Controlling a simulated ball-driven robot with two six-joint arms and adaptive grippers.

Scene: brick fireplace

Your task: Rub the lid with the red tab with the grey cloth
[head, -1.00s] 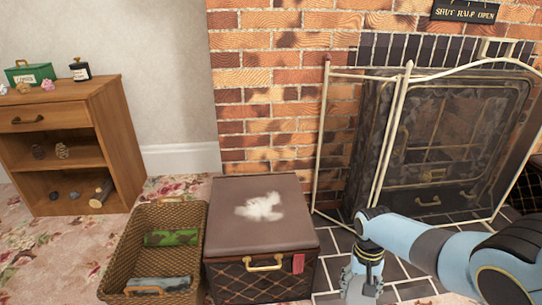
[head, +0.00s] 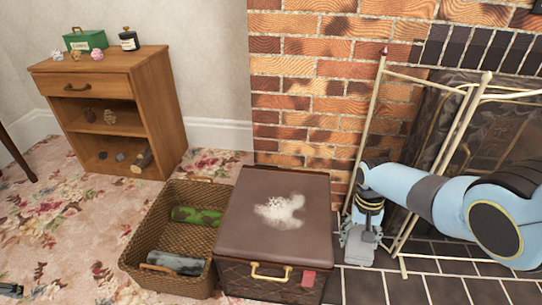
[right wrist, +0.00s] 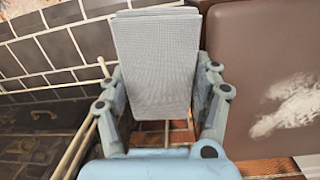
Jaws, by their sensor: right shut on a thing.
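The lid with the red tab is the brown padded top (head: 238,222) of a quilted brown chest, with a brass handle and a red tab (head: 308,279) at its front. A white powdery patch (head: 281,210) lies on the lid's middle. My right gripper (head: 358,250) is just right of the lid, apart from it, over the dark hearth tiles. In the right wrist view it is shut on the folded grey cloth (right wrist: 158,60); the lid (right wrist: 250,50) and its white patch lie to the right. My left gripper is not in view.
A wicker basket (head: 135,240) with a green roll and a grey roll stands close left of the chest. A folding brass fire screen (head: 375,110) stands close behind my right gripper. A wooden shelf (head: 165,120) stands further left. Above the lid is free room.

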